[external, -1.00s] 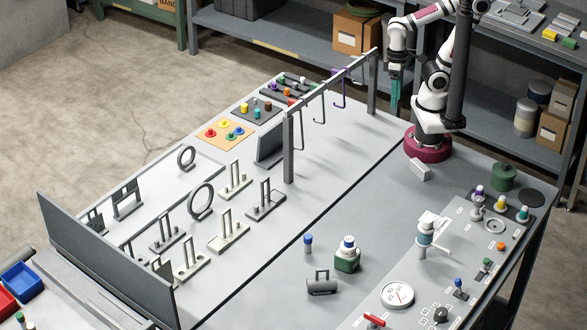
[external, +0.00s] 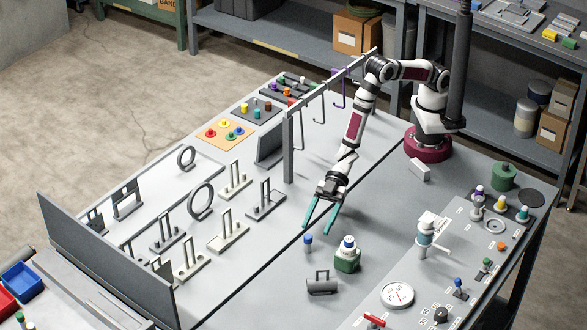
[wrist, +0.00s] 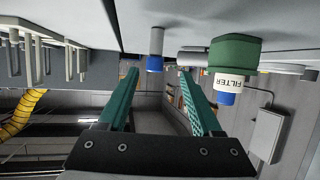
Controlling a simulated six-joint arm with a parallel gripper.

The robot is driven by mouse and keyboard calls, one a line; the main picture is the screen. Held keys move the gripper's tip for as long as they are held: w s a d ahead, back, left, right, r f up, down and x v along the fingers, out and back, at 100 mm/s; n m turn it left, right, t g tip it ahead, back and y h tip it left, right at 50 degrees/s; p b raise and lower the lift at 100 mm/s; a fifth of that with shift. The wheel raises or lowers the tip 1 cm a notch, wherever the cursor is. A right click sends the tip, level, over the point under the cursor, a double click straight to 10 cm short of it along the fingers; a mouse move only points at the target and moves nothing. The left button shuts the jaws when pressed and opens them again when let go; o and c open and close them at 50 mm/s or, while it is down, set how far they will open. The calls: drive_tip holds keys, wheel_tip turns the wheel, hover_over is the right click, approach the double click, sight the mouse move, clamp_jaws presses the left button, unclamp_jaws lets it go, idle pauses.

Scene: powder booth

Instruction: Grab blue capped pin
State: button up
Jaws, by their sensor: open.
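The blue capped pin (external: 308,243) stands upright on the grey table, a small grey post with a blue top. In the wrist view the pin (wrist: 156,45) shows upside down, beyond and between the fingertips. My gripper (external: 319,232) is open and empty, with its two teal fingers pointing down toward the table near the pin. In the wrist view both teal fingers (wrist: 158,75) are spread apart. The pin does not appear to be touched by either finger.
A green bottle with a white band and blue cap (external: 347,256) stands close right of the pin; its label reads FILTER in the wrist view (wrist: 233,65). A grey handled weight (external: 322,284) lies in front. A hook rail (external: 288,150) stands behind left. Racks stand at left.

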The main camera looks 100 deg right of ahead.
sight(306, 243)
drive_tip(key=x, duration=0.8)
drive_tip(key=shift+w+f, duration=0.2)
drive_tip(key=shift+w, duration=0.3)
clamp_jaws()
